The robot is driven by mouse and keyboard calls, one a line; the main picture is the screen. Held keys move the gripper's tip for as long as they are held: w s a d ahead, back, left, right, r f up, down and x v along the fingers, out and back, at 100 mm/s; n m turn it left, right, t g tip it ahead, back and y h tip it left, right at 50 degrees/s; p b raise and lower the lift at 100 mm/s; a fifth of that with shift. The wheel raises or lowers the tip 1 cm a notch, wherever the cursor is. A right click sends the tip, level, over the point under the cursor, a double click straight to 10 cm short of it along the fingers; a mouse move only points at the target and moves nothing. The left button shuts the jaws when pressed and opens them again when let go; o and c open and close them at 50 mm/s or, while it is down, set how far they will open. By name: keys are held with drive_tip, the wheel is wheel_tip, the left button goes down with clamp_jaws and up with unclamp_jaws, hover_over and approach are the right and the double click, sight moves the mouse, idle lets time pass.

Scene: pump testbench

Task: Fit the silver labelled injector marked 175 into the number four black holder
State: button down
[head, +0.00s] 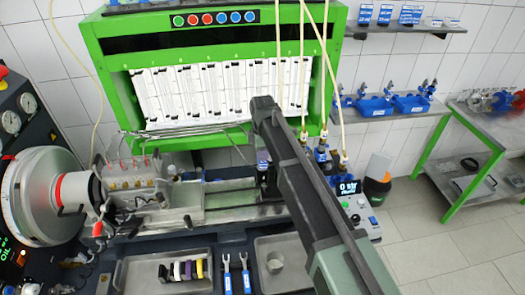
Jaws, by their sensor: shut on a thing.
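My arm reaches in from the lower right, and its end bends down over the middle of the bench. My gripper (264,165) is small and dark here, above the bench rail and mostly merged with the arm. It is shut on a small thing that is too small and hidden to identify. No 175 mark can be read. A dark upright block (268,186) stands on the rail just below my gripper; I cannot tell whether it is a holder or whether the held thing touches it. The number four black holder cannot be made out.
The green test cabinet (90,52) with graduated tubes stands behind. A pump (135,182) is at left. A front tray (130,273) holds several coloured pieces; blue-handled tools (227,276) lie beside it. Another tray (293,248) holds a cup (275,262). Hoses hang at right.

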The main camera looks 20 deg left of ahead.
drive_tip(key=shift+f, duration=0.15)
drive_tip(key=c, duration=1.1)
unclamp_jaws()
